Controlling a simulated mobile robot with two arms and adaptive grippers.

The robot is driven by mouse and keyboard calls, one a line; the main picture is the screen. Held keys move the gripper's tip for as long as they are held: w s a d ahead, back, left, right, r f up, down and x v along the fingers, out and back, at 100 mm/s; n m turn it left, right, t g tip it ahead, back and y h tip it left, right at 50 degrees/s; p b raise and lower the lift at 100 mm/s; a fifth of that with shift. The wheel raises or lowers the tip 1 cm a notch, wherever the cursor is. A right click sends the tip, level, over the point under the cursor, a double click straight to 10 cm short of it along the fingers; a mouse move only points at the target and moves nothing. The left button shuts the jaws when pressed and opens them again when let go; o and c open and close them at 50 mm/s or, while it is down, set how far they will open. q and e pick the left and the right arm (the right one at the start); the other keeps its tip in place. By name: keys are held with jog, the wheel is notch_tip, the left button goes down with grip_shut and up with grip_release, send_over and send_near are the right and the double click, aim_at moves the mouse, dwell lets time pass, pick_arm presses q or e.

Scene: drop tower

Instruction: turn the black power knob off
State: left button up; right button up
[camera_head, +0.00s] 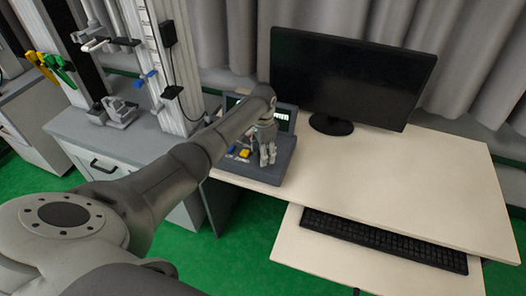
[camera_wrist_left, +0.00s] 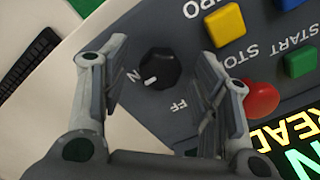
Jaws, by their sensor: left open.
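The black power knob (camera_wrist_left: 159,68) is on the grey control panel (camera_wrist_left: 182,125), seen in the left wrist view. Its white mark points down-left, between a partly hidden label ending in "N" and one showing "FF", somewhat nearer the "N". My left gripper (camera_wrist_left: 165,85) is open, with one finger on each side of the knob and visible gaps to it. In the head view, my left gripper (camera_head: 267,155) is over the control box (camera_head: 281,165), and I cannot make out the knob there. My right gripper is not in view.
Close to the right finger are a red button (camera_wrist_left: 261,99), a yellow button (camera_wrist_left: 226,24) and a green button (camera_wrist_left: 299,62). A monitor (camera_head: 348,78) stands on the desk (camera_head: 400,165) right of the box, with a keyboard (camera_head: 385,240) below. The drop tower (camera_head: 172,65) stands left.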

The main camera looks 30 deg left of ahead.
pick_arm(q)
jog(key=shift+c, duration=0.5)
jog(key=c, duration=1)
jog(key=shift+o, duration=0.2)
